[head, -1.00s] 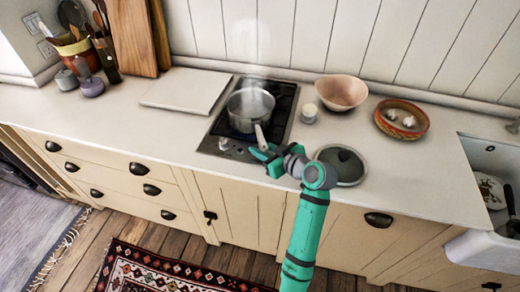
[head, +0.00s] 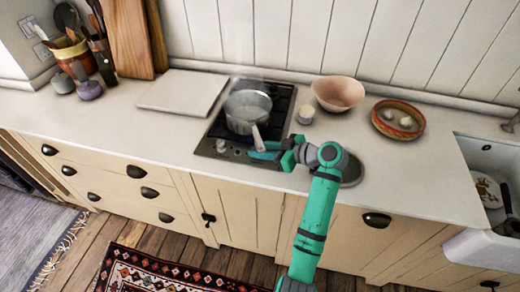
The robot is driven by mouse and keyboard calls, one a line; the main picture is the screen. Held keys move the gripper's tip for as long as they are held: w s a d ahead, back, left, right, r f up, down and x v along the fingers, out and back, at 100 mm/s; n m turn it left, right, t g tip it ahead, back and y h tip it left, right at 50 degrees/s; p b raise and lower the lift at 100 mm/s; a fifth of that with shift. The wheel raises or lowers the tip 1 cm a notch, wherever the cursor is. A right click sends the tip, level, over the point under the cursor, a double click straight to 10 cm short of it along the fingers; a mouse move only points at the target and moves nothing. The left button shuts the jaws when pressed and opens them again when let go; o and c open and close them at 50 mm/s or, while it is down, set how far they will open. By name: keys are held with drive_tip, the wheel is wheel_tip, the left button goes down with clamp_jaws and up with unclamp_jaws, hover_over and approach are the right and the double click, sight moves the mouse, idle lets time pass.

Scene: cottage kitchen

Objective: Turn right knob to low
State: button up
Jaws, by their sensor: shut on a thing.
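The hob (head: 283,108) is a dark glass top set in the counter, with a pale control strip along its front edge. A left knob (head: 222,146) shows on the strip. My gripper (head: 254,154) is at the right part of this strip, in front of the pan, with its teal fingers pointing left. It is shut on the right knob, which the fingers hide, so I cannot read its setting. A steaming metal saucepan (head: 247,112) stands on the hob. Its handle (head: 258,134) points toward the front, just above my fingers.
A round lid (head: 352,172) lies right of the hob, partly behind my wrist. A small white jar (head: 306,116), a pink bowl (head: 338,93) and a patterned bowl (head: 397,119) stand further right. A white board (head: 183,92) lies left of the hob.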

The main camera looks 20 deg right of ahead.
drive_tip(key=o, duration=1)
drive_tip(key=shift+o, duration=0.2)
drive_tip(key=v, duration=1)
drive_tip(key=shift+s+d+r, duration=0.2)
drive_tip(key=shift+s, duration=0.05)
drive_tip(key=shift+w, duration=0.1)
drive_tip(key=shift+a, duration=0.1)
